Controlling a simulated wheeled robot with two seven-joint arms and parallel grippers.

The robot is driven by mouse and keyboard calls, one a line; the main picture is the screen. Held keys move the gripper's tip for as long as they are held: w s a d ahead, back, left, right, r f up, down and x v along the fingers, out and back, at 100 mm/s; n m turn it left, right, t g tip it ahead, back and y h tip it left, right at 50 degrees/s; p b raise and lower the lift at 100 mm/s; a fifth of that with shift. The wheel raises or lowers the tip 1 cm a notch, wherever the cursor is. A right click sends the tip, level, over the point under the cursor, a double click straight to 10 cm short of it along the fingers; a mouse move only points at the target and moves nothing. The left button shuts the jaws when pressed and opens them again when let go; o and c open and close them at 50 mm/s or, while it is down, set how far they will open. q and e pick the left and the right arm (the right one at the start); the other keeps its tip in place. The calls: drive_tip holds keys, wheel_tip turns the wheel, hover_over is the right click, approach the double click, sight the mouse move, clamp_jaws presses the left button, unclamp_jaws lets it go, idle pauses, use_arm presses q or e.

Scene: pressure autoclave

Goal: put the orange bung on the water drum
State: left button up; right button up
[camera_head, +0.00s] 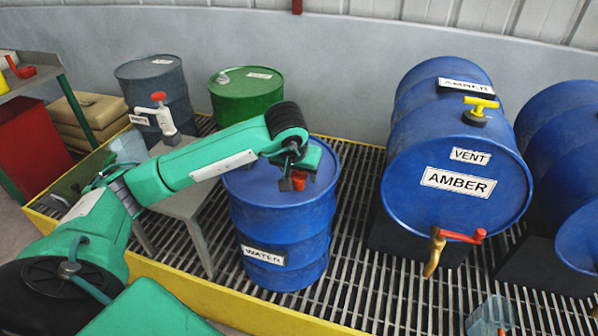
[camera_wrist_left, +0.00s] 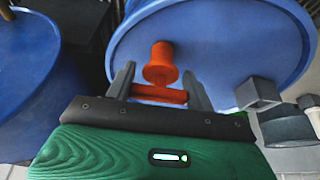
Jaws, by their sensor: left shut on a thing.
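The water drum (camera_head: 285,235) is an upright blue drum with a "WATER" label, standing on the grating in the middle of the head view. My left arm crosses part of its top. The left gripper (camera_head: 292,180) is over the drum's top, pointing down. It is shut on the orange bung (camera_head: 299,182). In the left wrist view the bung (camera_wrist_left: 159,62) shows as an orange cylinder with a bar between the gripper's fingers (camera_wrist_left: 158,84), and the blue drum top (camera_wrist_left: 220,40) lies beyond. I cannot tell whether the bung touches the drum. My right gripper is not in view.
A blue drum labelled "AMBER" (camera_head: 435,215) lies to the right, with a yellow-handled vent valve (camera_head: 477,112) and a red-handled tap (camera_head: 450,240). A green drum (camera_head: 240,95) and a grey-blue drum (camera_head: 152,82) stand behind. A grey table (camera_head: 205,195) is left of the water drum.

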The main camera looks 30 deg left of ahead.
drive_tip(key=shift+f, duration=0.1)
use_arm(q)
drive_tip(key=o, duration=1)
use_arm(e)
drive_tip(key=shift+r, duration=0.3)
